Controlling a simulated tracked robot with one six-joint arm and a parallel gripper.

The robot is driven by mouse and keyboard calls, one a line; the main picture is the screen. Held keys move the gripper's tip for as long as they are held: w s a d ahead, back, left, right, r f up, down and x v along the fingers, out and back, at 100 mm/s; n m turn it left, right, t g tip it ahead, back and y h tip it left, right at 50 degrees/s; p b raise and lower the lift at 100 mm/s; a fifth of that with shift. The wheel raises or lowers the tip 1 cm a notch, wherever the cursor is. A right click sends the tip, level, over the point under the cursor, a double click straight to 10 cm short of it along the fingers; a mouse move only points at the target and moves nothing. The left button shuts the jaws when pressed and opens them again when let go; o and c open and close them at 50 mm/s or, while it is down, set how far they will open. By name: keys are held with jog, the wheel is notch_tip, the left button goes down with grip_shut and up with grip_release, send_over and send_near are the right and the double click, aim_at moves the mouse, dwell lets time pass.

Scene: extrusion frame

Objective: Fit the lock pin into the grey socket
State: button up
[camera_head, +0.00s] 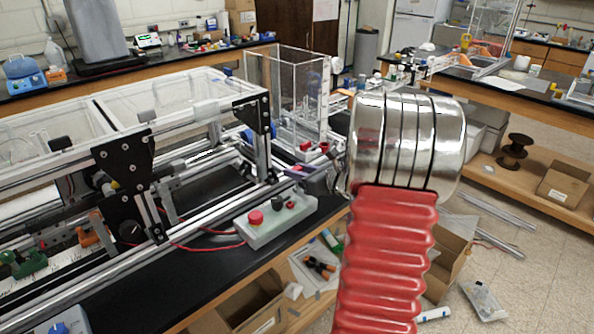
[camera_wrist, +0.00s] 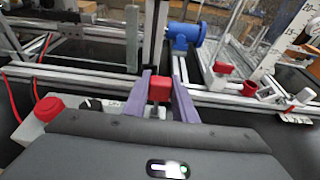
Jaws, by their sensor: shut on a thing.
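My gripper (camera_wrist: 160,79) shows in the wrist view as two purple fingers, shut on a red block-shaped piece, which I take to be the head of the lock pin (camera_wrist: 159,90). The pin's lower part is hidden behind the gripper housing. In the head view my arm covers most of the gripper, and only a dark purple part (camera_head: 318,180) shows beside the frame. I cannot clearly make out the grey socket in either view. Aluminium rails (camera_wrist: 105,79) of the frame run across behind the fingers.
A control box (camera_head: 290,222) with a red button (camera_head: 255,218) sits at the bench edge; the button also shows left in the wrist view (camera_wrist: 48,107). A clear box (camera_head: 290,95) stands behind. A blue cylindrical part (camera_wrist: 186,35), red knob (camera_wrist: 223,68) and red ring (camera_wrist: 249,88) are beyond my fingers.

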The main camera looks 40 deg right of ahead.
jog(key=shift+f, duration=0.15)
jog(key=o, duration=1.1)
jog(key=shift+s, duration=0.1)
jog(key=v, duration=1.3)
jog(key=shift+s, duration=0.35)
